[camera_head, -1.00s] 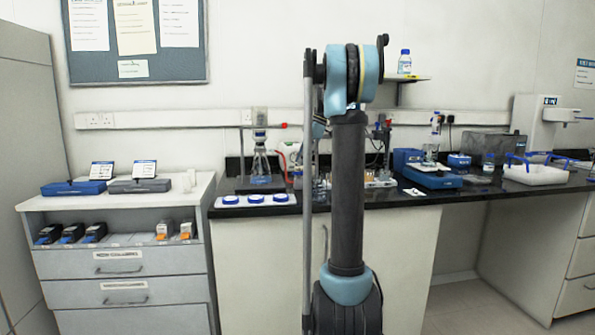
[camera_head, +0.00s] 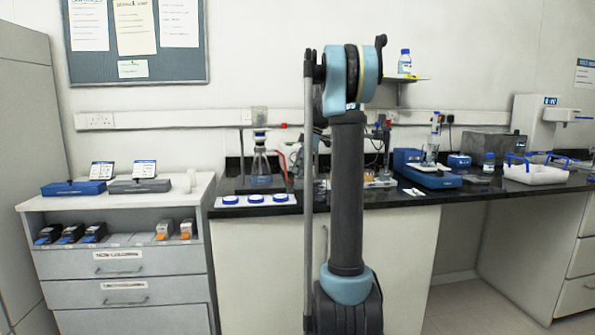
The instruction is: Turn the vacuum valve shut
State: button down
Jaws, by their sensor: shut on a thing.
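The vacuum valve cannot be made out for certain. A small red part (camera_head: 284,125) shows at the wall trunking, and I cannot tell if it belongs to the valve. A glass filter flask (camera_head: 261,163) with a clear funnel top stands left of the hose on a dark base. My upright arm covers the middle of the bench. My gripper is hidden behind it, so neither its fingers nor anything in them shows.
Several blue-rimmed dishes (camera_head: 255,198) lie at the bench's front edge. Blue instruments (camera_head: 433,176) and a white tray (camera_head: 536,174) stand to the right. A drawer cabinet (camera_head: 120,265) stands at the left. A shelf (camera_head: 409,79) holds a bottle.

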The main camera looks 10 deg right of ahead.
jog(key=shift+a, duration=0.15)
jog(key=shift+d+m, duration=0.2)
jog(key=shift+m, duration=0.1)
jog(key=m+t, duration=0.1)
jog(key=m, duration=0.2)
jog(key=shift+m+t, duration=0.4)
jog(key=m+t+h, duration=0.1)
jog(key=m, duration=0.2)
jog(key=shift+s+m, duration=0.1)
jog(key=shift+m, duration=0.2)
jog(key=m+h, duration=0.1)
jog(key=m, duration=0.1)
jog(key=m+t, duration=0.1)
jog(key=m, duration=0.2)
jog(key=shift+h, duration=0.4)
jog(key=shift+s+a+m+t+h, duration=0.15)
jog(key=shift+m+h, duration=0.25)
jog(key=shift+m, duration=0.85)
jog(key=shift+w+d+m+t+h, duration=0.15)
jog(key=shift+m+h, duration=0.25)
jog(key=shift+m, duration=0.85)
jog(key=shift+s+a, duration=0.1)
